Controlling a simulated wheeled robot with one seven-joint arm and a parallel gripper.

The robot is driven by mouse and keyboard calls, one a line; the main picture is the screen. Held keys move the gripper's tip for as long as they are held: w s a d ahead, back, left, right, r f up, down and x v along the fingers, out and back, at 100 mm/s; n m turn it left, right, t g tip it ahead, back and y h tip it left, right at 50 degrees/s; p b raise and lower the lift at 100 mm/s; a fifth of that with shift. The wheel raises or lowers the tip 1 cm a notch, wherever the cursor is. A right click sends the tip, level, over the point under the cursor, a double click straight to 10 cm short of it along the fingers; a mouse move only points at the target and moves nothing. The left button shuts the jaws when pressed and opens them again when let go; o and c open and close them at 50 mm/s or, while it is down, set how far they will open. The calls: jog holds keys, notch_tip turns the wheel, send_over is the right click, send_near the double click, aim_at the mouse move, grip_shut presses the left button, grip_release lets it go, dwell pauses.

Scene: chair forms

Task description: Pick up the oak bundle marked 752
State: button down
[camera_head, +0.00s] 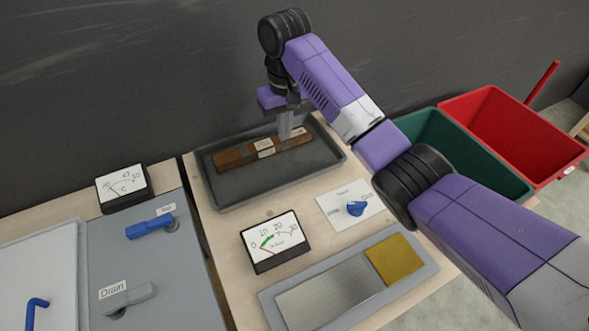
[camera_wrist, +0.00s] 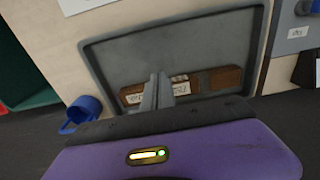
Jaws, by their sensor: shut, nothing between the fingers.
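A brown wooden bundle (camera_head: 236,155) with white labels and a darker band lies in a dark grey tray (camera_head: 228,192) on the bench. Its label writing is too small for me to read. My gripper (camera_head: 287,137) is shut and empty, pointing down just over the bundle's right part. I cannot tell whether the fingertips touch it. In the wrist view, the shut fingers (camera_wrist: 157,92) stand in front of the bundle (camera_wrist: 222,78) and hide part of it. The tray (camera_wrist: 140,57) shows around it there.
A green bin (camera_head: 437,128) and a red bin (camera_head: 510,125) stand at the right. A dial gauge (camera_head: 274,243), a blue knob (camera_head: 355,208) and a grey plate with a yellow pad (camera_head: 396,259) are nearer. Blue (camera_head: 150,228) and grey handles (camera_head: 130,298) stick up at left. A dark wall is behind.

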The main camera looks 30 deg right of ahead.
aim_at(289, 169)
jog(key=shift+g, duration=0.3)
jog(key=f, duration=0.3)
jog(key=s+f, duration=0.1)
jog(key=f, duration=0.6)
jog(key=shift+s+d+f, duration=0.15)
jog(key=shift+s+p, duration=0.75)
jog(key=shift+s, duration=1.2)
